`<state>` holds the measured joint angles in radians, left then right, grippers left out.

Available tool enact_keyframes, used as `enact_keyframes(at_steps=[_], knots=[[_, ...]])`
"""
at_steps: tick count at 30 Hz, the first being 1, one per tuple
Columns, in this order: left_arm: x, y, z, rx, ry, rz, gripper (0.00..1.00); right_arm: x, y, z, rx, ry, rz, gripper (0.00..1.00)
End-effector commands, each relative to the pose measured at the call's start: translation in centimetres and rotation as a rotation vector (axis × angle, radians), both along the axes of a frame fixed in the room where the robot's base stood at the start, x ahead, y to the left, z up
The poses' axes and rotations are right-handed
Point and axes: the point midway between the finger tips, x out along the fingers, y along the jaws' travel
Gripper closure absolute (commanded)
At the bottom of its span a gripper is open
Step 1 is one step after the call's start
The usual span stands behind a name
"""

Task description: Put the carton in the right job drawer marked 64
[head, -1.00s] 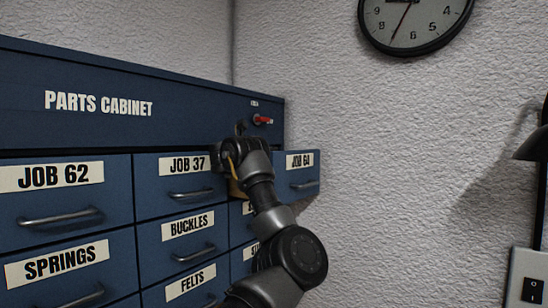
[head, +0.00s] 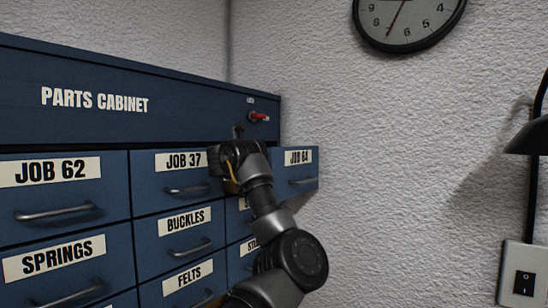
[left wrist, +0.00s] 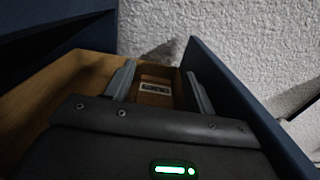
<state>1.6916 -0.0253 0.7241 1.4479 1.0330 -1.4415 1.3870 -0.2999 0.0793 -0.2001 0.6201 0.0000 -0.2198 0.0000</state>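The drawer marked JOB 64 (head: 301,170) is pulled out at the right end of the cabinet's top drawer row. My left gripper (head: 230,160) is over its opening, and my arm hides much of the drawer in the head view. In the left wrist view my left gripper (left wrist: 158,88) points down into the drawer, with its two fingers spread apart. The brown carton (left wrist: 154,82), with a pale label, is between the fingers, low in the drawer. Narrow dark gaps seem to separate it from the fingers. My right gripper is in neither view.
The blue parts cabinet (head: 190,110) holds several shut drawers, among them JOB 62 (head: 85,205) and JOB 37 (head: 150,185). A red key or knob (head: 259,117) is on its top panel. The white wall (head: 400,150) stands close to the right of the open drawer.

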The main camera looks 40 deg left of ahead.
Motion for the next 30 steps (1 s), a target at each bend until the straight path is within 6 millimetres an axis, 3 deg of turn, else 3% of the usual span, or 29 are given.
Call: enact_keyframes(at_steps=[1,3,10,16,18,30], knots=[[0.2,0.4,-1.1,-0.012,0.012,0.004,0.38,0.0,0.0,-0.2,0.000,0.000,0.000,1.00],[0.1,0.4,-1.2,-0.013,0.012,0.005,0.33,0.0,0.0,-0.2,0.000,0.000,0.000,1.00],[0.1,0.5,-1.2,-0.015,0.012,0.006,0.33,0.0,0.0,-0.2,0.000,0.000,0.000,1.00],[0.2,0.4,0.5,-0.014,0.012,0.005,0.33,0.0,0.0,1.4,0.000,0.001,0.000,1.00],[-0.5,0.7,-0.1,-0.011,0.012,0.010,0.33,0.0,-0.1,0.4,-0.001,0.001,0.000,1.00],[-5.5,0.1,0.2,-0.002,0.006,0.006,0.33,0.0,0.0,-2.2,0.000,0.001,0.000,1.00]])
